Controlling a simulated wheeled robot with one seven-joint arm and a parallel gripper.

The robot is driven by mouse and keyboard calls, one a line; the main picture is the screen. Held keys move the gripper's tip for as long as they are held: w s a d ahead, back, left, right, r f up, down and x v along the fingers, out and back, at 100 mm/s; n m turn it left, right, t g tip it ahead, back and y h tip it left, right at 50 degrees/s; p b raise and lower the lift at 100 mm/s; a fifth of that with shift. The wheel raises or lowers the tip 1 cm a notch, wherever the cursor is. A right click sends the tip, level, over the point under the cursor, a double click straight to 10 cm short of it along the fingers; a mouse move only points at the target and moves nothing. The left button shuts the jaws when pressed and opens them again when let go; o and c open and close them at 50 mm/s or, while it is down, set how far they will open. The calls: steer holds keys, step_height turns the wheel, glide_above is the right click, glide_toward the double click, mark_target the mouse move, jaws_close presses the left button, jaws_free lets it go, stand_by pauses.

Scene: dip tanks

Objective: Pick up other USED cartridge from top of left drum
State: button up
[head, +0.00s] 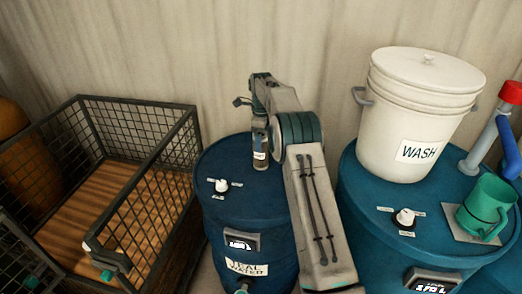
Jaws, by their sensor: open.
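A dark grey cylindrical cartridge (260,146) with a pale label stands upright on top of the left blue drum (220,205), towards its back. The label's writing is too small to read. My gripper (257,112) is at the upper end of the cartridge, with its jaws open. I cannot tell whether the fingers touch it. My arm crosses in front of the drum's right side and hides part of its top.
A white lidded WASH bucket (415,120) and a green mug (487,207) stand on the right drum (365,210). A white knob (221,185) sits on the left drum's top. A wire mesh cage (150,215) with a wooden floor stands at left.

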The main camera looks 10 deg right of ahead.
steer(key=shift+a+f, duration=0.1)
steer(key=shift+f, duration=0.75)
steer(key=c, duration=1.2)
steer(key=shift+c, duration=0.3)
steer(key=shift+r, duration=0.15)
